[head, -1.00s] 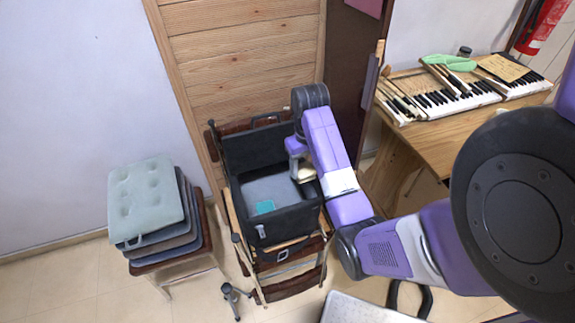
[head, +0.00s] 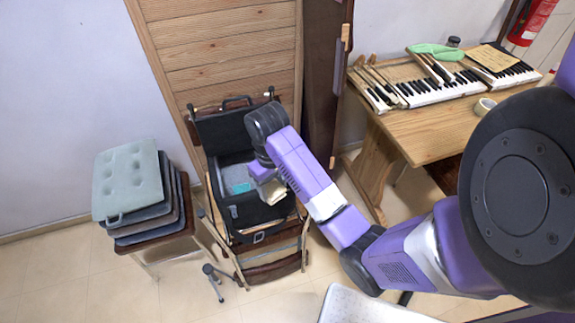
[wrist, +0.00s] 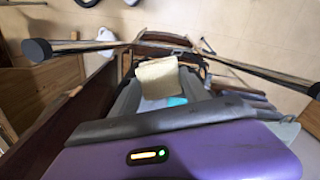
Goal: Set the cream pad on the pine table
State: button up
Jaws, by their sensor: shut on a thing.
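My gripper (head: 265,176) is shut on the cream pad (head: 277,192), which hangs at the right front rim of the black open case (head: 262,213) in the head view.
Stacked cushions (head: 128,180) stand left. A dark upright panel (head: 325,90) rises between case and table.

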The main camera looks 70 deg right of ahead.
jog(key=w+a+f+n, duration=0.1)
jog(key=w+a+n, duration=0.3)
jog(key=a, duration=0.8)
jog(key=w+a+f+n, duration=0.15)
jog(key=w+a, duration=0.45)
jog(key=a, duration=0.6)
jog(key=f+b, duration=0.4)
jog(key=b, duration=0.1)
jog(key=shift+s+d+f, duration=0.25)
jog(key=shift+s, duration=0.05)
